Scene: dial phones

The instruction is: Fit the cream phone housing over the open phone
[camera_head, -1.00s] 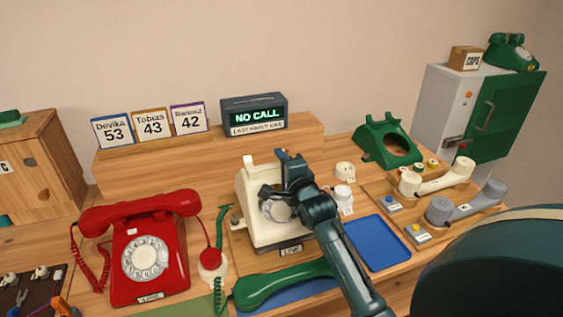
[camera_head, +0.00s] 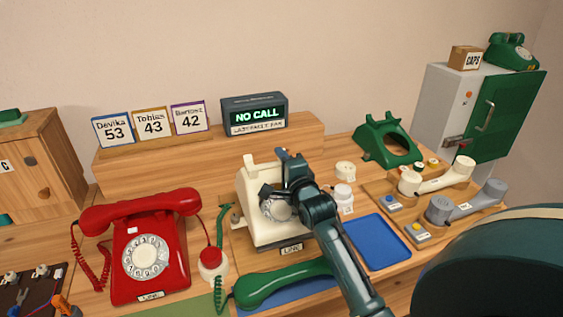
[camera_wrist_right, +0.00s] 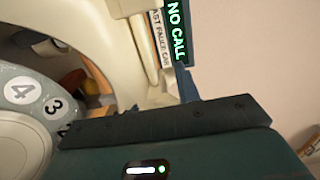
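The cream phone housing (camera_head: 258,222) sits upright around the phone at the bench's middle. A dial (camera_head: 277,209) shows at its front, with a label reading LINE below. Whether the housing is fully seated is hard to see. My right gripper (camera_head: 282,172) is at the housing's upper right and covers that part. In the right wrist view the cream wall (camera_wrist_right: 130,50) runs close by the gripper's dark fingers, with the numbered dial (camera_wrist_right: 30,105) at left. Whether the fingers press on the wall is not clear. My left gripper is not in view.
A red phone (camera_head: 146,245) stands at left. A green handset (camera_head: 283,282) lies in front of the cream phone. A blue tray (camera_head: 377,242) is at right, beside a board with handsets. A green housing (camera_head: 387,142) and the NO CALL display (camera_head: 255,113) are behind.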

